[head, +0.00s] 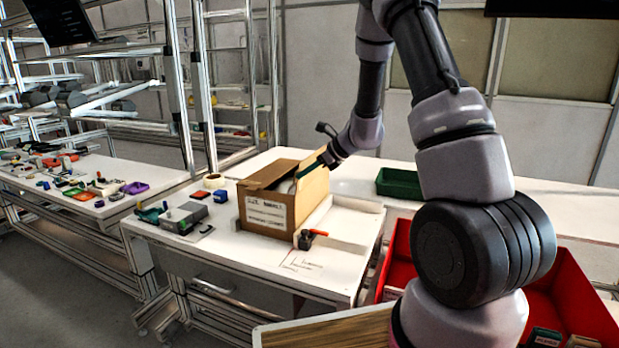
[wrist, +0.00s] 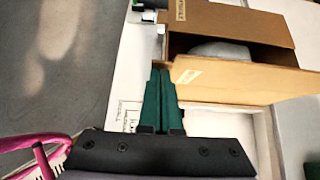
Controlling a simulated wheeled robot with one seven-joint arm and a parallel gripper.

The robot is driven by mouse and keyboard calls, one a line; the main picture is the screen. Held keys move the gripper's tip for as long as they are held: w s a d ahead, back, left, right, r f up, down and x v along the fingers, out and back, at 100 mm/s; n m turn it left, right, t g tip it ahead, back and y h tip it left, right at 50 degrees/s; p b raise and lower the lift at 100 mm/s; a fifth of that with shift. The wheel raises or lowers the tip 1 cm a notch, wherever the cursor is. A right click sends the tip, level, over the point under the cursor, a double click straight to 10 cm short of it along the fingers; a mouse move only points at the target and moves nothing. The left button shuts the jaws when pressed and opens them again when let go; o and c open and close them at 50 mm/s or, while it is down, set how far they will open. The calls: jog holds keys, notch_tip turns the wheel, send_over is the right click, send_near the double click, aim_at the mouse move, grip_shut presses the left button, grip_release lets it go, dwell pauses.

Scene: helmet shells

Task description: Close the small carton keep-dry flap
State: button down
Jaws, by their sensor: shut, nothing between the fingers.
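The small cardboard carton (head: 265,210) stands on the white bench, with printed writing on its front. Its flap (head: 312,190) stands up, tilted outward, on the right side. In the wrist view, the carton (wrist: 225,22) is open and the flap (wrist: 245,80) crosses in front of the opening. A pale rounded thing (wrist: 220,50) shows inside. My gripper (wrist: 161,72) has its green fingers together and empty, with the tips close beside the flap's left end; I cannot tell whether they touch. In the head view, my gripper (head: 310,168) is at the flap's upper edge.
A black and orange tool (head: 308,237) lies in front of the carton. Grey and green items (head: 182,217) and a tape roll (head: 214,181) lie to its left. A green bin (head: 399,183) stands behind, and red bins (head: 568,290) are at right.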

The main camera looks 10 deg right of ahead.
jog(key=w+a+h, duration=0.1)
jog(key=w+a+r+g+h, duration=0.1)
jog(key=shift+a+g, duration=0.3)
jog(key=w+a+f+g+h, duration=0.6)
jog(key=a+f+h, duration=0.1)
jog(key=a+h, duration=0.1)
jog(key=shift+w+a+h, duration=0.15)
jog(key=shift+a+h, duration=0.25)
dwell(0.5)
